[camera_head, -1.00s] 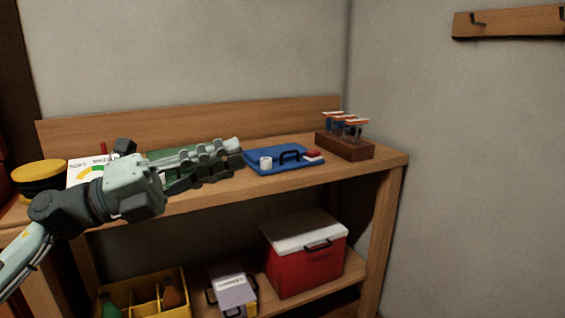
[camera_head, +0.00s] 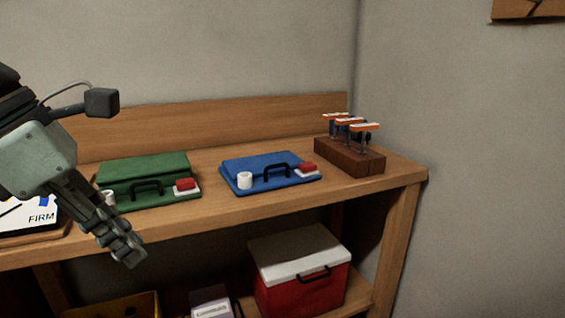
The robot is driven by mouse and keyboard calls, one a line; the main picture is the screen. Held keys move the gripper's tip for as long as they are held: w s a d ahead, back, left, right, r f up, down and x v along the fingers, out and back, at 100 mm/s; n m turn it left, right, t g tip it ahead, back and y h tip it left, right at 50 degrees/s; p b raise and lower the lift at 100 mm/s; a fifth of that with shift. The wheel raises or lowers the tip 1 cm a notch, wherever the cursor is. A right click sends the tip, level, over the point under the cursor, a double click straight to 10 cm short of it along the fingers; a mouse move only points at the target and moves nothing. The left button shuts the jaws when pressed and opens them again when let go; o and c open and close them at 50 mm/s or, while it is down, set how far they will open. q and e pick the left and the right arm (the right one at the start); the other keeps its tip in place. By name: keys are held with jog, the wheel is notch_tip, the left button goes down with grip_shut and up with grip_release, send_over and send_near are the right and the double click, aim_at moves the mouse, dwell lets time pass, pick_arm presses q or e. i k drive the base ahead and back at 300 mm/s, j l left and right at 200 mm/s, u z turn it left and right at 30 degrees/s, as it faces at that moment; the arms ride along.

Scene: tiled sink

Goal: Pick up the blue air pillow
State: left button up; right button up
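The blue air pillow (camera_head: 262,163) lies flat on the wooden shelf top, right of centre. It has a black handle, a white round valve or cap at its left front and a red block at its right front. A similar green pillow (camera_head: 140,172) lies to its left. My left gripper (camera_head: 128,256) points down and right in front of the shelf, at the left of the view, well apart from the blue pillow. It overlaps the green pillow's left front corner in the picture. Its fingers show edge-on, so their opening is unclear. My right gripper is not in view.
A brown wooden block (camera_head: 349,156) with several orange-topped pieces stands right of the blue pillow, near the shelf's right end. A sign reading "FIRM" (camera_head: 36,217) is at left. A red cooler with a white lid (camera_head: 299,285) stands on the lower shelf.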

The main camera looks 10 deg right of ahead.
aim_at(245, 185)
jog(key=i+l, duration=1)
jog(key=i, duration=0.15)
